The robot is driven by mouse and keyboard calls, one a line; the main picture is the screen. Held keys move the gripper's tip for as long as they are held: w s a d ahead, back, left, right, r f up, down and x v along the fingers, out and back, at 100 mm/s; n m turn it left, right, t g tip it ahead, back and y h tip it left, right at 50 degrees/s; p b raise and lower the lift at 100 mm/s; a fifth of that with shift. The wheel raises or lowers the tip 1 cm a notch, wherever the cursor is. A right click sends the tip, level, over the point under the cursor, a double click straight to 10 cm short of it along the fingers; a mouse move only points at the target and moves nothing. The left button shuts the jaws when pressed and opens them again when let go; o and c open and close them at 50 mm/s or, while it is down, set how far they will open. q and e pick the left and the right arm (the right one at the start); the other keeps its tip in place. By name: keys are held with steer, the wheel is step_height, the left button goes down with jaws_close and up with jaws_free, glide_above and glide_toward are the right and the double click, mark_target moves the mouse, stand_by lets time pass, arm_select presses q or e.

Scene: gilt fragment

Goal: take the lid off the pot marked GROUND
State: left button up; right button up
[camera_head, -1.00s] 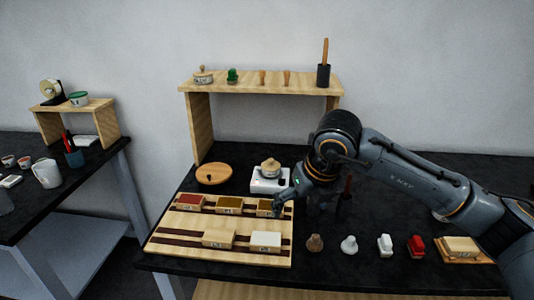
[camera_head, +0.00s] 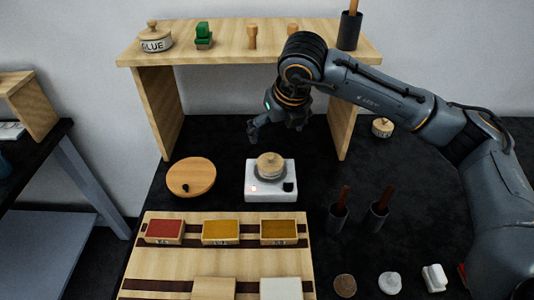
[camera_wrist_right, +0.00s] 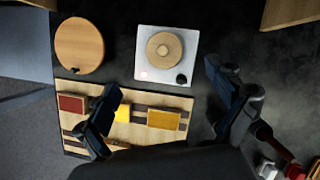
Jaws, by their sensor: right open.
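A small pot with a round wooden lid (camera_head: 270,160) and knob sits on a white hot plate (camera_head: 270,197); no marking on it is readable. In the right wrist view, this lid (camera_wrist_right: 164,47) lies ahead of the fingers. A lidded pot (camera_head: 155,40) marked GLUE stands on the shelf. Another lidded pot (camera_head: 382,129) stands at the back right, partly behind my arm, its label unreadable. My right gripper (camera_head: 276,130) is open and empty, above and behind the hot plate. It also shows in the right wrist view (camera_wrist_right: 162,85). My left gripper is not in view.
A wooden disc (camera_head: 191,176) lies left of the hot plate. A wooden tray (camera_head: 230,262) holds several coloured blocks in front. Two dark cups (camera_head: 338,217) with brown handles stand to the right. The wooden shelf (camera_head: 225,52) spans behind.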

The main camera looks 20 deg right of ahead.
steer(key=p, duration=0.1)
glide_above(270, 155)
steer(key=s, duration=0.2)
step_height(270, 155, down, 6)
steer(key=shift+d+r, duration=0.1)
steer(key=shift+r, duration=0.15)
steer(key=shift+w+f, duration=0.25)
steer(key=shift+f, duration=0.05)
steer(key=shift+w+f, duration=0.1)
steer(key=shift+f, duration=0.15)
steer(key=p+x, duration=0.1)
steer(key=x, duration=0.1)
steer(key=p+x, duration=0.1)
steer(key=x, duration=0.1)
steer(key=shift+s+d+f+p, duration=0.1)
steer(key=shift+s+f+p, duration=0.1)
steer(key=shift+s+p, duration=0.1)
steer(key=shift+w+f, duration=0.2)
steer(key=shift+f, duration=0.1)
steer(key=c, duration=1)
